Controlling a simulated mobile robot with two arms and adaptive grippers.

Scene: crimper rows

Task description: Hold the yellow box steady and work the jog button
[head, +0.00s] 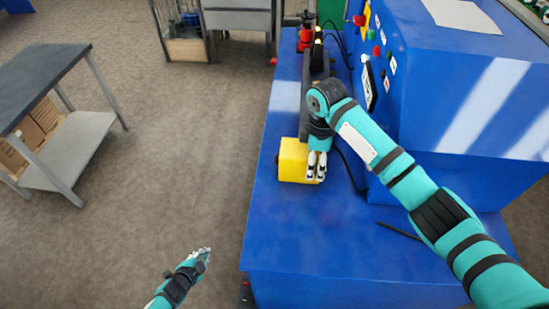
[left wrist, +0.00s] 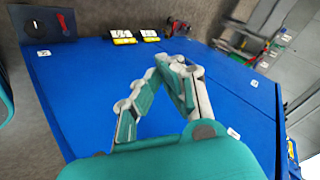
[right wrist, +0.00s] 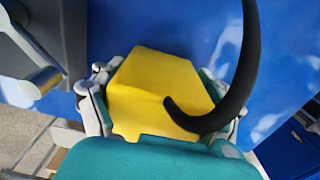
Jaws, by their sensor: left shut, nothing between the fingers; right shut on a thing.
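The yellow box (head: 293,158) is at the left part of the blue machine's ledge. My right gripper (head: 316,166) is shut on it. In the right wrist view the yellow box (right wrist: 155,85) fills the space between the fingers, and a thick black cable (right wrist: 240,70) curves up in front of it. I cannot make out the jog button in any view. My left gripper (head: 203,253) is shut and empty, over the floor to the left of the ledge, well apart from the box. In the left wrist view its fingers (left wrist: 172,68) come together with nothing between them.
The blue machine (head: 470,110) rises at the right, with coloured buttons (head: 375,50) on its face. A red and black fitting (head: 305,38) stands at the ledge's far end. A grey table (head: 40,80) with cardboard boxes beneath is at the left. The floor between is clear.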

